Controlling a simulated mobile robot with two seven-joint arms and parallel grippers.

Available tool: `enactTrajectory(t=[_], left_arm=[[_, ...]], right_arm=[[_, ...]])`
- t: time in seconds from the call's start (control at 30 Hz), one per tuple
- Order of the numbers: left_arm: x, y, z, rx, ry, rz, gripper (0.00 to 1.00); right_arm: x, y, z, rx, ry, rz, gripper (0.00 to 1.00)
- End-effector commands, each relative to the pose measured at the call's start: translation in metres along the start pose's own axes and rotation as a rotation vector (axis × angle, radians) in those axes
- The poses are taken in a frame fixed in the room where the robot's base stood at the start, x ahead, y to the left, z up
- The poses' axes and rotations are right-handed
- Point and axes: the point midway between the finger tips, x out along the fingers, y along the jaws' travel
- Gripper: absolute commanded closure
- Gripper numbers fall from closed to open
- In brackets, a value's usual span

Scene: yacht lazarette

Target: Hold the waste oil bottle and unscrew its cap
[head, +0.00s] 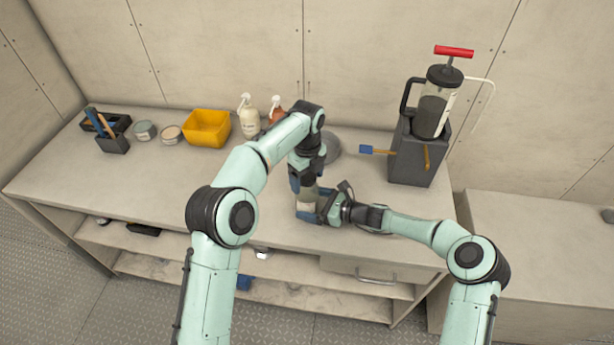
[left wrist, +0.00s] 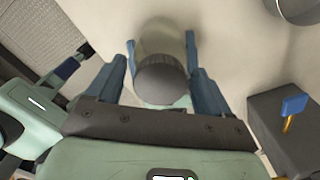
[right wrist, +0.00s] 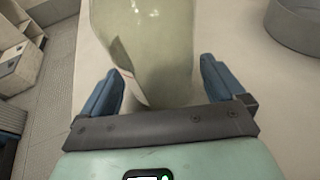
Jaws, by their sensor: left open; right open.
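The waste oil bottle (head: 306,206) stands upright on the workbench near its front edge, mostly hidden by my grippers in the head view. In the right wrist view its pale olive body (right wrist: 150,45) with a label stands between the spread fingers of my right gripper (right wrist: 162,85), which is open at its side. My left gripper (head: 306,182) is above the bottle, pointing down. In the left wrist view the dark grey ribbed cap (left wrist: 160,80) is on the bottle, between the open fingers. I cannot tell whether any finger touches the bottle.
A yellow bin (head: 207,128), tins, a tool caddy (head: 106,132) and pump bottles (head: 249,120) stand at the back left. A round grey container (head: 331,148) is behind my grippers.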

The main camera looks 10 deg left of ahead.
Motion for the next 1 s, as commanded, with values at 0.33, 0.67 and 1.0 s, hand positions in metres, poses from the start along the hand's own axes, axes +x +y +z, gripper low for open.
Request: enactTrajectory(t=[0.33, 0.67, 1.0], left_arm=[[0.0, 0.0, 0.0, 0.0, 0.0, 0.0, 0.2], [0.0, 0.0, 0.0, 0.0, 0.0, 0.0, 0.2], [0.0, 0.0, 0.0, 0.0, 0.0, 0.0, 0.26]], right_arm=[[0.0073, 0.0, -0.0005, 0.001, 0.001, -0.001, 0.04], [0.007, 0.0, -0.0005, 0.0, 0.001, 0.0, 0.46], [0.0069, 0.0, -0.0004, 0.0, 0.001, 0.0, 0.47]])
